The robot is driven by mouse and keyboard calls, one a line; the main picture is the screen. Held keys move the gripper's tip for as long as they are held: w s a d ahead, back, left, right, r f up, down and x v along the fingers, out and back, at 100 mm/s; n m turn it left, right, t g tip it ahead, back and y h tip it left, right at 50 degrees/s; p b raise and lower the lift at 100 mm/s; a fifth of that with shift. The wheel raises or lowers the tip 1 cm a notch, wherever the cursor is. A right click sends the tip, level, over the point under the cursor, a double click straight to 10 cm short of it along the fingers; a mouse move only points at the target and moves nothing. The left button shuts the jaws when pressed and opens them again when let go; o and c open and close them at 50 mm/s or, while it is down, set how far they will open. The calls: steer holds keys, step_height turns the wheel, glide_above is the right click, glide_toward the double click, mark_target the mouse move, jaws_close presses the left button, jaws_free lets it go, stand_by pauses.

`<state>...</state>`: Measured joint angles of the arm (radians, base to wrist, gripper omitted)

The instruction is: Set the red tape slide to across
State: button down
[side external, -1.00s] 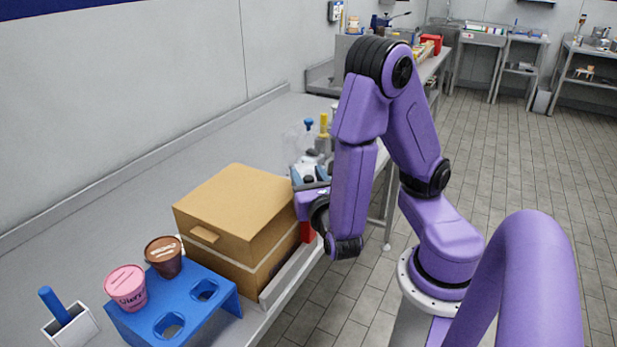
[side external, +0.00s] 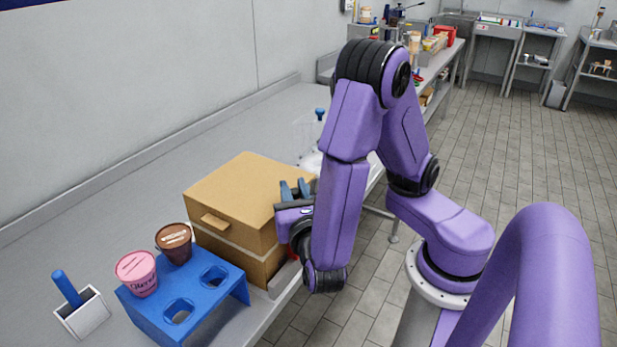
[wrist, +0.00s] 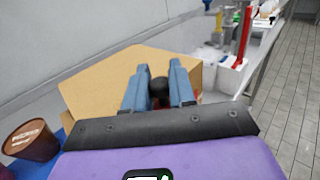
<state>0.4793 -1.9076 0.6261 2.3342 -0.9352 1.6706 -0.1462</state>
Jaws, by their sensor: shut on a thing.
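The rest of the slide is hidden behind my fingers and wrist. A pale tape band runs around the box, which also fills the middle of the wrist view (wrist: 100,85).
A blue stand (side external: 150,310) holds a pink tub (side external: 137,273) and a brown tub (side external: 173,243) in front of the box. A white holder (side external: 83,314) with a blue-handled tool is at the left. Clear containers stand behind the box.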

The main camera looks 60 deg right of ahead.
steer(key=a, duration=0.7)
steer(key=shift+a+r, duration=0.2)
steer(key=c, duration=1.1)
jaws_free()
steer(key=shift+a, duration=0.1)
steer(key=shift+o, duration=0.2)
steer(key=v, duration=1.7)
steer(key=shift+s, duration=0.25)
